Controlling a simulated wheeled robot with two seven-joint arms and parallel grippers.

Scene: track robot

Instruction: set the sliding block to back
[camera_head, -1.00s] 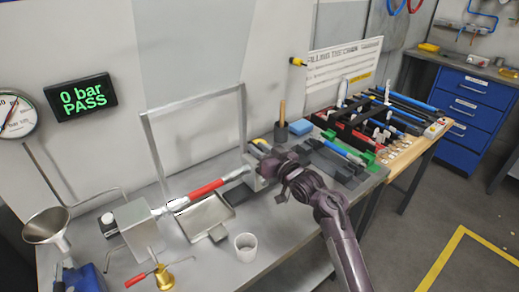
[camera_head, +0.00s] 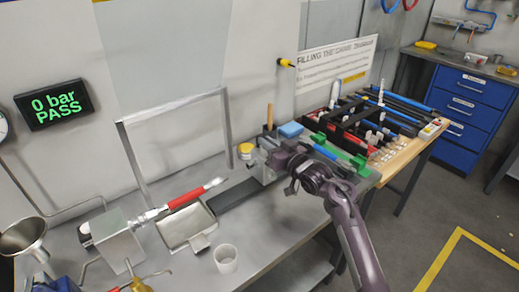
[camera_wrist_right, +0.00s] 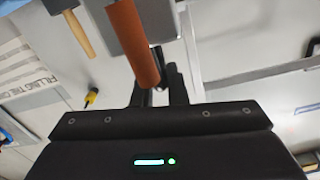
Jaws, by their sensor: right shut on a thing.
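The sliding block (camera_head: 265,168) is a grey metal block on a dark rail (camera_head: 232,196) along the bench. A bare stretch of rail shows to its left, between it and the rod with the red sleeve (camera_head: 186,197). The rod's pale tip stands apart from the block. My right gripper (camera_head: 285,163) is at the block's right side. In the right wrist view, my right gripper (camera_wrist_right: 155,88) is shut on an orange-brown cylindrical handle (camera_wrist_right: 134,40), with a grey block face (camera_wrist_right: 158,18) beside it. The arm hides part of the block. My left gripper is out of view.
An upright metal frame (camera_head: 133,170) rises behind. A rack of blue and black parts (camera_head: 368,122) stands beyond my right arm. A display (camera_head: 54,104) reads 0 bar PASS.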

